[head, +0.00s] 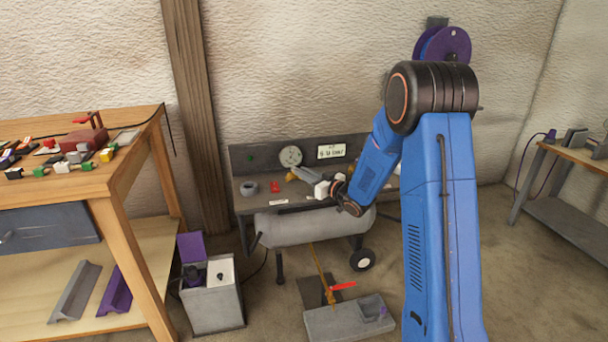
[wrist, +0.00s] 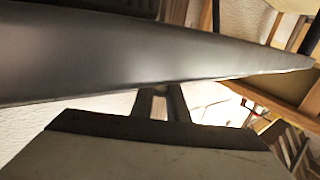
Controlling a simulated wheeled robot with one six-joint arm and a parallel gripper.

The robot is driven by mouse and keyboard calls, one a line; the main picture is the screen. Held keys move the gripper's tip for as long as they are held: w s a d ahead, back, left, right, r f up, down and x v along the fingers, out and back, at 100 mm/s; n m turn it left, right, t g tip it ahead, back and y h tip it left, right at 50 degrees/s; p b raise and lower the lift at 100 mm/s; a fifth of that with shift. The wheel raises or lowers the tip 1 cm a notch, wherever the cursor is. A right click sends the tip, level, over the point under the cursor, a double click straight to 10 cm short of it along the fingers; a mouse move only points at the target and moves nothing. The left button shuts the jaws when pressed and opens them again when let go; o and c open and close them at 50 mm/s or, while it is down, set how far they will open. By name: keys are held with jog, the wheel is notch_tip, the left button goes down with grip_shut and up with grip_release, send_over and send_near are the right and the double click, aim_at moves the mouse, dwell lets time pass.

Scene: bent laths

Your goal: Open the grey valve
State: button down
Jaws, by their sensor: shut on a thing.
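The grey valve (head: 303,173) shows in the head view on the bench behind the tank, as a grey lever slanting down to the right from a small yellow brass-like part. My gripper (head: 324,190) is at the lever's lower right end and is shut on it. The gripper and my wrist hide that end and much of what is behind. In the wrist view a long dark grey bar (wrist: 130,60), which looks like the lever, crosses the picture close to the camera. The exact contact is not clear there.
A grey tank (head: 295,229) with a wheel stands below the gripper. A round gauge (head: 290,156) and a white sign (head: 331,151) are on the panel behind. A red lever (head: 343,286) on a yellow pipe is near the floor. A wooden table (head: 120,150) stands at left.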

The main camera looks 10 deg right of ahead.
jog(key=c, duration=1.7)
grip_release()
jog(key=v, duration=1.7)
jog(key=shift+s+d, duration=0.1)
jog(key=shift+s, duration=0.05)
